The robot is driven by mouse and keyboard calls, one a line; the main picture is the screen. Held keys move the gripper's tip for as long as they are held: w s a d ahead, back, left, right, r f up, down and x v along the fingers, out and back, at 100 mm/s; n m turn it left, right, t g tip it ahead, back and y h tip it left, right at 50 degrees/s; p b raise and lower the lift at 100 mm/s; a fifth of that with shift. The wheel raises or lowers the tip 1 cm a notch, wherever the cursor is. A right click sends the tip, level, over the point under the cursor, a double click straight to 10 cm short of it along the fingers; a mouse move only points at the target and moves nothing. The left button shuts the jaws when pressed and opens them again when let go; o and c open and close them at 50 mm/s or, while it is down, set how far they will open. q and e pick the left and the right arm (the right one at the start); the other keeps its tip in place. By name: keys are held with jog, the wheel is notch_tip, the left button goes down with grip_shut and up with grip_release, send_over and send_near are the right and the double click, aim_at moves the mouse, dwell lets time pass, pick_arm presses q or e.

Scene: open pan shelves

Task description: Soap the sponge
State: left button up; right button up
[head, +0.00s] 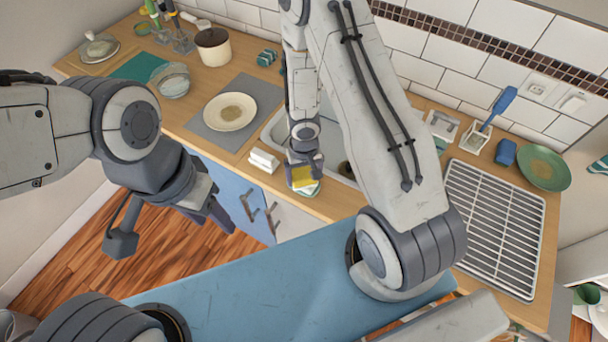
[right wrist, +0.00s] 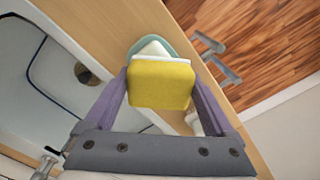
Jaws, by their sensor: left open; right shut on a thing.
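My right gripper (head: 304,168) is shut on a yellow sponge (head: 301,176) with a pale underside. In the right wrist view the sponge (right wrist: 160,84) sits between the two fingers. Just beyond and below it is a white soap (right wrist: 153,47) on a teal dish (right wrist: 137,46), partly hidden by the sponge. The dish (head: 309,191) stands at the counter's front edge in the head view. I cannot tell whether sponge and soap touch. My left gripper (head: 168,230) is open and empty, in front of the counter, over the floor.
A white block (head: 264,160) lies left of the soap dish. The sink (head: 272,128) is behind, partly hidden by my right arm. A plate (head: 230,111) rests on a grey mat (head: 207,130). A drying rack (head: 492,225) fills the right counter. A pot (head: 213,48) stands at the back left.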

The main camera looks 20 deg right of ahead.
aim_at(304, 174)
notch_tip(304, 174, up, 7)
jog(key=p, duration=0.7)
dwell(0.3)
jog(key=shift+f, duration=0.2)
dwell(0.3)
notch_tip(304, 174, down, 7)
jog(key=b, duration=0.7)
jog(key=shift+r, duration=0.15)
jog(key=shift+r, duration=0.1)
